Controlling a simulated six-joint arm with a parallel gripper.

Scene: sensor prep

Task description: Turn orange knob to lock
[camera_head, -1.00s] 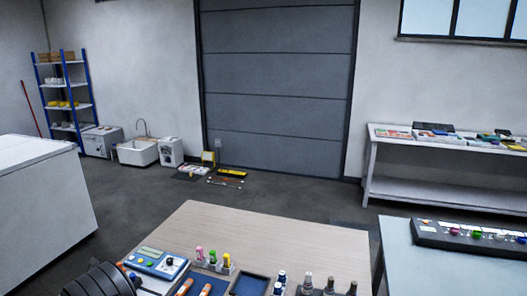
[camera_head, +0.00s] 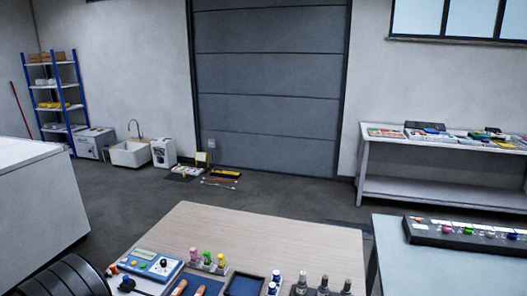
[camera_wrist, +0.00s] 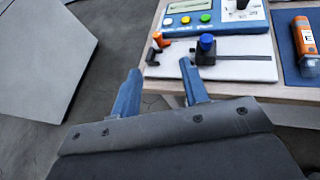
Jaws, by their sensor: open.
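The orange knob (camera_wrist: 160,40) is a small orange piece on a dark mount, at the left end of a white plate (camera_wrist: 235,70) in the wrist view. It also shows small near the table's left edge in the head view (camera_head: 113,268). A blue-capped dark fitting (camera_wrist: 206,46) stands right of it on the same plate. My gripper (camera_wrist: 160,67) is open and empty, its two blue fingers pointing toward the plate's near left part. It appears apart from the knob. In the head view the fingers are not visible.
Behind the plate is a blue meter (camera_head: 155,264) with a display and buttons. Orange tubes (camera_wrist: 304,42) lie on a blue mat to the right. Colored vials and dark bottles (camera_head: 323,286) stand farther right. The table's back half (camera_head: 270,230) is bare.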

